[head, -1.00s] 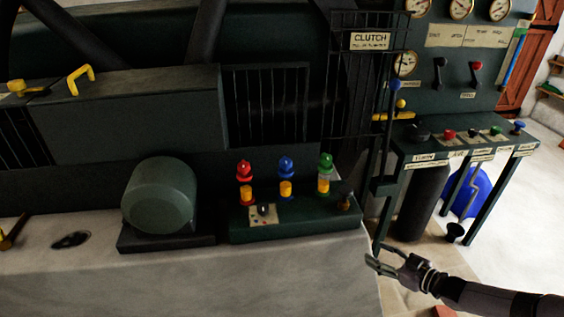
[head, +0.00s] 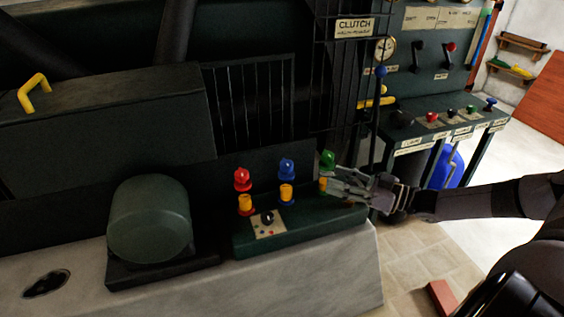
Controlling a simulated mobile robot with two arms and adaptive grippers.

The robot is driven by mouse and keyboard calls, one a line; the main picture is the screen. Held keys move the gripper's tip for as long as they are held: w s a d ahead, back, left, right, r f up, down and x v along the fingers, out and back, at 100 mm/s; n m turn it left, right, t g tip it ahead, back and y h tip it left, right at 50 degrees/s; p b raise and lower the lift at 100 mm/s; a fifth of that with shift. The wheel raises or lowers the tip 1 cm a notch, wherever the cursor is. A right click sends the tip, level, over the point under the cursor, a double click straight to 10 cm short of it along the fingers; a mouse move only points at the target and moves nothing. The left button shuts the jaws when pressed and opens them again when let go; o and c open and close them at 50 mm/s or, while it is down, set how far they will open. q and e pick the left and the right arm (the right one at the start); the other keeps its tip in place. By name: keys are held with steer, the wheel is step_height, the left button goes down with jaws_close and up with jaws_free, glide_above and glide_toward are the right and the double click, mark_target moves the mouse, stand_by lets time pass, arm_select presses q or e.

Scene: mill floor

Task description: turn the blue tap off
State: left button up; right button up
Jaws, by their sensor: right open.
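The blue tap (head: 287,168) stands upright on a dark green block (head: 300,226), with a yellow part below its blue top. A similar red tap (head: 243,180) is to its left and a green tap (head: 328,160) to its right. My right gripper (head: 332,183) is open and reaches in from the right. Its fingers are in front of the green tap's lower part and partly hide it. They are to the right of the blue tap and apart from it. I cannot tell whether they touch the green tap. My left gripper is not in view.
A small black knob (head: 267,217) on a pale plate sits in front of the taps. A round dark green housing (head: 150,217) stands to the left. A barred guard marked CLUTCH (head: 355,28) rises behind. A control bench (head: 440,135) with coloured buttons stands at right.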

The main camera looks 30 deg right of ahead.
mark_target(290, 164)
steer(key=x, duration=1.4)
steer(key=shift+w, duration=0.3)
steer(key=shift+w+a+p, duration=0.15)
steer(key=shift+w+p, duration=0.1)
steer(key=shift+p, duration=0.05)
steer(key=shift+w+a, duration=0.15)
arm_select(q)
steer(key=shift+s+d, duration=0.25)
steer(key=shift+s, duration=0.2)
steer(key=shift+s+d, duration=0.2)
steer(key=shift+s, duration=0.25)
arm_select(e)
steer(key=shift+c, duration=0.5)
